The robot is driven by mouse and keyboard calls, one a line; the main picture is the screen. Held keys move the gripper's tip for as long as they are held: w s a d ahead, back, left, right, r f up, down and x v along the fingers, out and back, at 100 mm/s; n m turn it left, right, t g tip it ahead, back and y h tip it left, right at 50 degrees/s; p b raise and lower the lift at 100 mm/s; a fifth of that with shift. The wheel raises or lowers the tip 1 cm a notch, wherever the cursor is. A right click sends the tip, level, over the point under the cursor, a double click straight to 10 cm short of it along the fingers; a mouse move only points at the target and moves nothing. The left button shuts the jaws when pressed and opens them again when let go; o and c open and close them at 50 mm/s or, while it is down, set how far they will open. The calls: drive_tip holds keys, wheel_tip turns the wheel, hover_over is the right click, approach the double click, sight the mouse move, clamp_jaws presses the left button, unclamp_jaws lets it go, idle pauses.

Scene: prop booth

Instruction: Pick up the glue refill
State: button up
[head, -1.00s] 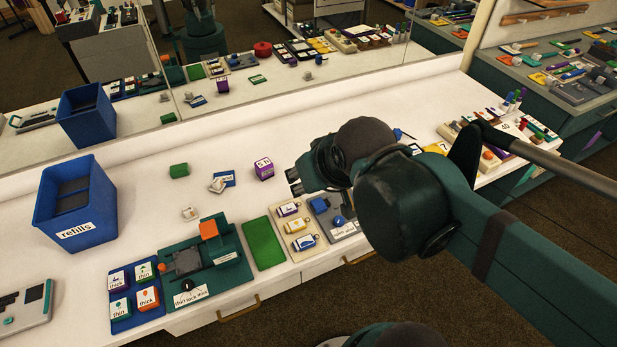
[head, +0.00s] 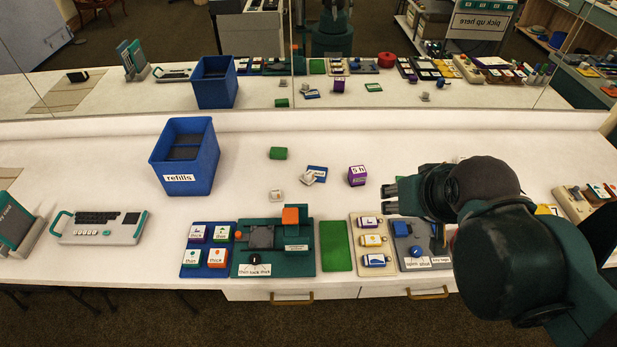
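No label that I can read says glue, so I cannot tell which thing is the glue refill. Small loose items lie on the white table: a purple box with a white label (head: 357,176), a green block (head: 278,153), a small pale piece (head: 277,195), and a grey piece (head: 308,178) on a blue card (head: 319,171). Purple, yellow and blue bottle-like pieces lie on a beige tray (head: 378,218). My gripper (head: 388,199) points left above the table, just right of the purple box and apart from it. Its fingertips look parted, with nothing between them.
A blue bin labelled refills (head: 205,165) stands at the back left. A dark green device (head: 262,262), a board of labelled blocks (head: 208,269), a green mat (head: 336,246) and a grey tray (head: 405,253) line the front edge. A mirror behind repeats the scene. The table's middle left is clear.

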drive_tip(key=shift+o, duration=0.2)
drive_tip(key=shift+w+r, duration=0.1)
idle(0.4)
drive_tip(key=n+g+p, duration=0.7)
drive_tip(key=n+p, duration=0.2)
drive_tip(key=p, duration=0.1)
hover_over(308, 173)
drive_tip(key=f, duration=1.4)
drive_tip(key=shift+s+d+f, duration=0.2)
drive_tip(key=shift+d+f, duration=0.1)
drive_tip(key=shift+w+a+f, duration=0.2)
drive_tip(key=shift+a+f, duration=0.1)
drive_tip(key=shift+f, duration=0.3)
drive_tip(key=shift+f, duration=0.15)
drive_tip(key=shift+f, duration=1.15)
